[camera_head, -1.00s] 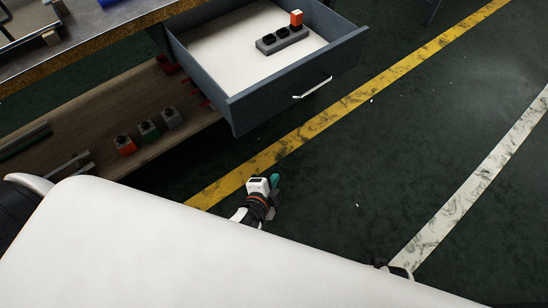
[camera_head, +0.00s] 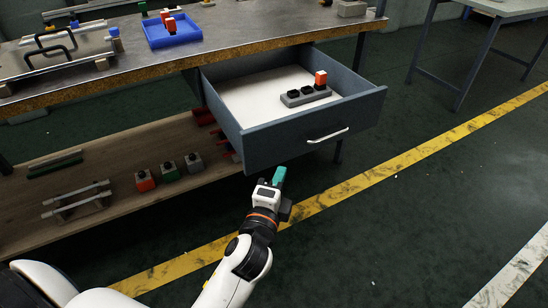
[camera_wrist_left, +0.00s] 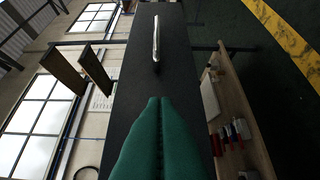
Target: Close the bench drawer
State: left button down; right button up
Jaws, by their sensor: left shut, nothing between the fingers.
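The bench drawer (camera_head: 300,133) is pulled out from under the workbench in the head view. Its front is dark blue-grey with a silver bar handle (camera_head: 328,135), and its inside is white. My left gripper (camera_head: 279,175) is shut and empty, with teal fingertips just in front of and below the drawer front, left of the handle. In the left wrist view, the shut green fingers (camera_wrist_left: 160,105) point toward the dark drawer front (camera_wrist_left: 175,75), with the handle (camera_wrist_left: 156,40) ahead of them. Contact with the front cannot be told. My right gripper is not in view.
A grey block with black sockets and a red-orange piece (camera_head: 306,95) lies in the drawer. The workbench top (camera_head: 230,40) bears a blue tray (camera_head: 172,32). A wooden lower shelf (camera_head: 115,170) holds several small parts. The floor right of the drawer is clear up to another table (camera_head: 500,12).

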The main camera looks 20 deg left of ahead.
aim_at(278, 147)
pick_arm(q)
jog(key=w+a, duration=0.1)
jog(key=w, duration=0.2)
jog(key=w+a, duration=0.1)
jog(key=shift+w+a, duration=0.5)
jog(key=shift+a, duration=0.1)
jog(key=shift+w+a, duration=0.15)
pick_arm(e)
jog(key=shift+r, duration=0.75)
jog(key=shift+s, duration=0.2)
